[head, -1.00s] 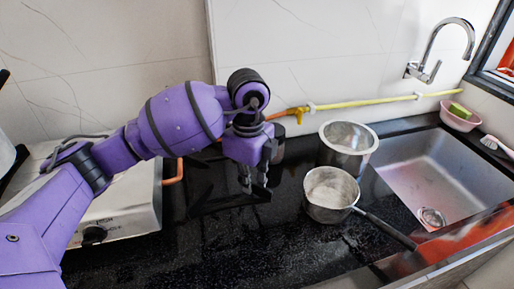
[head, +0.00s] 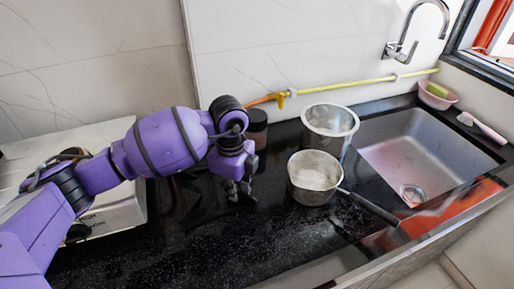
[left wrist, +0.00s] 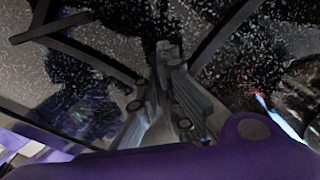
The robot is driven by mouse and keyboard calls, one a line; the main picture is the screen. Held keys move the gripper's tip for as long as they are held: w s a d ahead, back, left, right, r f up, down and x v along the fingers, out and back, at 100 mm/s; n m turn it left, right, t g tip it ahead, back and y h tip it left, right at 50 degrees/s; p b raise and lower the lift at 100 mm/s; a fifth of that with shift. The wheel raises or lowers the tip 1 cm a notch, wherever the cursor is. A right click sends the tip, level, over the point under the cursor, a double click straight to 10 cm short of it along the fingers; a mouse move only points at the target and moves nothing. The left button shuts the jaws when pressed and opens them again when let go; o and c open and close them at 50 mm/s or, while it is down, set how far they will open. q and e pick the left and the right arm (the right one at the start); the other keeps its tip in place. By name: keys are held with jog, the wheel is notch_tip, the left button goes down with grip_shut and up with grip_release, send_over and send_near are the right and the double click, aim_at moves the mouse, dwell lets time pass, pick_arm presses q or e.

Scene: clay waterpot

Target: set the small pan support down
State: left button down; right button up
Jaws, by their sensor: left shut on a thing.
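The small pan support is a dark metal frame with thin bars (left wrist: 222,38), seen close up in the left wrist view. In the head view it is hard to pick out, black against the black counter. My left gripper (head: 240,197) points down just above the counter, left of the saucepan. Its fingers (left wrist: 172,62) are shut on the support, whose bars spread out to both sides of them in the left wrist view. I cannot tell whether the support touches the counter. My right gripper is not in view.
A saucepan (head: 314,184) with a long handle and a steel pot (head: 330,122) stand right of my left gripper. A dark jar (head: 257,126) stands behind it. A steel stove (head: 115,205) is at left, the sink (head: 425,150) at right. The front counter (head: 190,250) is clear.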

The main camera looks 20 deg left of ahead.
pick_arm(q)
jog(key=c, duration=1.9)
grip_release()
jog(key=shift+s, duration=0.1)
notch_tip(320, 180, up, 12)
jog(key=shift+r+p, duration=0.15)
jog(key=shift+p, duration=0.15)
jog(key=shift+w+r, duration=0.1)
jog(key=shift+w, duration=0.1)
